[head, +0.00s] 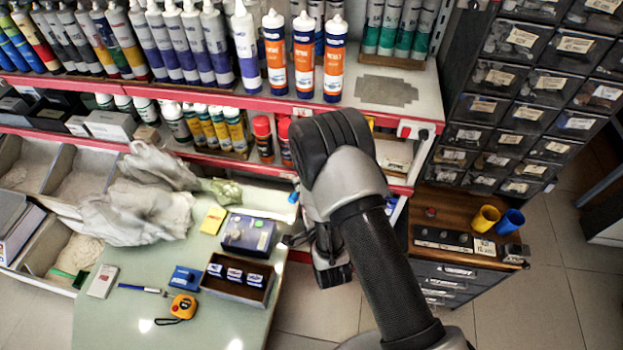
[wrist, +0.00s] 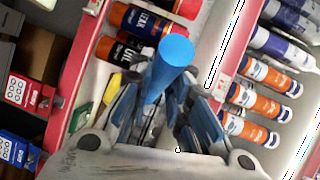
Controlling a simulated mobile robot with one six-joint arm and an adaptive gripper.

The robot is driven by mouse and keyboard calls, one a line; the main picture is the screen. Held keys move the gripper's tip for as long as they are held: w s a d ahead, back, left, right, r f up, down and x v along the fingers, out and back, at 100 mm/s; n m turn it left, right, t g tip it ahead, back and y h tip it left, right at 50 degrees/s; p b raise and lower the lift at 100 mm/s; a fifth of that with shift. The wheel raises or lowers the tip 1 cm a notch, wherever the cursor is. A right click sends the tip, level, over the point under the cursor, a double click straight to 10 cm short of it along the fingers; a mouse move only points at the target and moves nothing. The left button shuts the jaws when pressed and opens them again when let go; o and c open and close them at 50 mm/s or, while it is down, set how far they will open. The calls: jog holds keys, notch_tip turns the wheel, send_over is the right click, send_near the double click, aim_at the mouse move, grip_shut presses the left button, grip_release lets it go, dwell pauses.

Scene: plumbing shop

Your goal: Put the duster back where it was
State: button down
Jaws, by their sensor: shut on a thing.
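My gripper (wrist: 168,105) is shut on a blue cylindrical handle (wrist: 174,52), which I take to be the duster's. The handle's round end points up between the fingers in the wrist view. In the head view my arm covers most of the gripper, and dark finger parts (head: 290,240) show at its left, near the red-edged shelf. A small blue piece (head: 294,197) shows beside the arm there, probably the same handle. The rest of the duster is hidden, so I cannot tell its head or tilt.
A shelf (head: 390,90) with orange-and-white cartridges (head: 304,62) and spray cans stands behind my arm. The pale green counter (head: 130,325) at left bears grey cloths (head: 140,215), a tape measure (head: 183,307) and an open box (head: 240,292). A drawer cabinet (head: 470,268) with cups stands right.

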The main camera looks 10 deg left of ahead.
jog(key=w, duration=0.8)
notch_tip(320, 180, down, 7)
jog(key=b, duration=0.2)
jog(key=shift+d+b, duration=0.15)
jog(key=shift+b, duration=0.2)
jog(key=shift+f, duration=0.2)
jog(key=c, duration=1.5)
grip_release()
jog(key=p+v, duration=0.1)
jog(key=v, duration=1.1)
jog(key=shift+r+p, duration=0.2)
jog(key=shift+p, duration=0.2)
